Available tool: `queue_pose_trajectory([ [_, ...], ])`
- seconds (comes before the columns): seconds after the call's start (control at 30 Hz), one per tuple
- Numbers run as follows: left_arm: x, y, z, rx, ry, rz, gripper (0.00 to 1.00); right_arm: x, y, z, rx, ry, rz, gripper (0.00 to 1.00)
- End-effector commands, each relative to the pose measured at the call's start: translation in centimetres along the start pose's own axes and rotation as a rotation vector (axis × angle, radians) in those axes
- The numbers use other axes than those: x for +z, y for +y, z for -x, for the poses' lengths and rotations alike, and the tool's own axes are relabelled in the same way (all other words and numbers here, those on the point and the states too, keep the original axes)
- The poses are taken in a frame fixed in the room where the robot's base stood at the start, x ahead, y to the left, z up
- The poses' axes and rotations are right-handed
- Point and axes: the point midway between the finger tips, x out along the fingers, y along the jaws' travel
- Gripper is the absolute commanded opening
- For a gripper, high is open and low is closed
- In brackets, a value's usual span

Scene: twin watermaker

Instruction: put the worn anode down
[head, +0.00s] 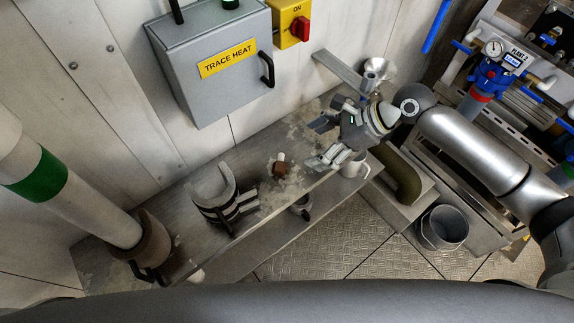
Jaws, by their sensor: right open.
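The worn anode, which I take to be the small rusty-brown piece with a pale stub (279,168), rests on the grey metal bench (185,245). My right gripper (318,143) is to the right of it, over the bench near a white mug. Its fingers are spread apart with nothing between them, and a gap shows between them and the brown piece. My left gripper is not in the picture.
A grey clamp-like saddle (222,196) stands on the bench left of the brown piece. A white mug (354,166) is just below my right gripper. A grey TRACE HEAT box (212,62) hangs on the wall behind. A metal bucket (443,228) stands at right.

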Motion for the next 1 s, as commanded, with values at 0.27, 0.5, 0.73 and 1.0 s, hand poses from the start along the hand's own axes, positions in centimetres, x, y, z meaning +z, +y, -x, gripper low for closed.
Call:
queue_pose_trajectory([
  [0.27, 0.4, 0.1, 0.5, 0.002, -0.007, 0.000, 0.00, 0.5, 0.0, -2.6, 0.012, -0.009, -0.071, 0.78],
  [0.5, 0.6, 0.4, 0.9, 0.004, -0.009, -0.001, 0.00, 0.4, 0.0, -5.6, 0.009, -0.008, -0.069, 0.78],
  [0.73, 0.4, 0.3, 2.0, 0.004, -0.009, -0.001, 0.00, 0.8, 0.6, -7.9, 0.011, -0.007, -0.068, 0.78],
  [1.0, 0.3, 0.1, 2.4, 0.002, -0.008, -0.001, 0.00, 0.6, 0.7, -10.9, 0.008, -0.007, -0.067, 0.78],
])
